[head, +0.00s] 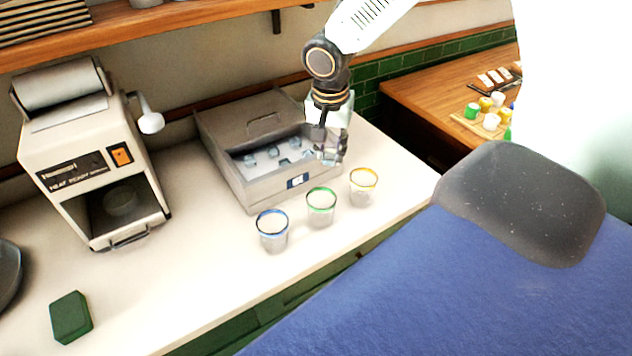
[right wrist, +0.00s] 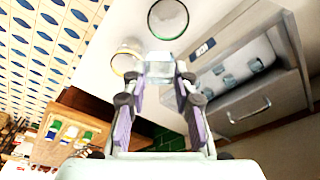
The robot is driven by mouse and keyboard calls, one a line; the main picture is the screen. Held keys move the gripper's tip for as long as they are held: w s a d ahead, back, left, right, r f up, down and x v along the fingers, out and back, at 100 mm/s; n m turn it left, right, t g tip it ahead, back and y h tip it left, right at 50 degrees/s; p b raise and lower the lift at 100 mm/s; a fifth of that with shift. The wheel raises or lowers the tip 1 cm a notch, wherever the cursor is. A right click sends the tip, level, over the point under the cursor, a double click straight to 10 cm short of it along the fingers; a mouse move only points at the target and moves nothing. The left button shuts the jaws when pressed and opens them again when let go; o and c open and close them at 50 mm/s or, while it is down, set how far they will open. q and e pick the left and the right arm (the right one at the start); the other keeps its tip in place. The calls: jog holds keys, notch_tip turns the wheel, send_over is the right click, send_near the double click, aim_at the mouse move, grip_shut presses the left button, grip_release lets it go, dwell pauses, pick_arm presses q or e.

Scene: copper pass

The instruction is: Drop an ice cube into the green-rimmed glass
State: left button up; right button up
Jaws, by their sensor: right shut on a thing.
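The green-rimmed glass (head: 321,206) stands on the white counter between the blue-rimmed glass (head: 273,231) and the yellow-rimmed glass (head: 362,187). Its green rim also shows at the top of the right wrist view (right wrist: 168,18). My right gripper (head: 329,155) is above the right front part of the grey ice bin (head: 249,191), behind the glasses. It is shut on a pale ice cube (right wrist: 160,63), seen between its fingertips in the right wrist view. More ice cubes (head: 273,152) lie in the open bin. My left gripper is not in view.
A cream heating machine (head: 95,165) stands left of the bin. A green block (head: 70,317) lies at the front left of the counter. A wooden counter (head: 440,98) with small coloured items is at the right.

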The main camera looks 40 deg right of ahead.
aim_at(329, 165)
notch_tip(329, 165, down, 5)
jog(key=b, duration=0.3)
jog(key=shift+w+r, duration=0.1)
jog(key=shift+d+f+b, duration=0.15)
jog(key=shift+f+b, duration=0.45)
jog(key=shift+b, duration=0.1)
jog(key=shift+d, duration=0.1)
jog(key=o, duration=0.9)
jog(key=shift+a+r, duration=0.15)
jog(key=shift+a, duration=0.1)
jog(key=shift+c, duration=0.2)
jog(key=shift+o, duration=0.4)
jog(key=shift+d, duration=0.15)
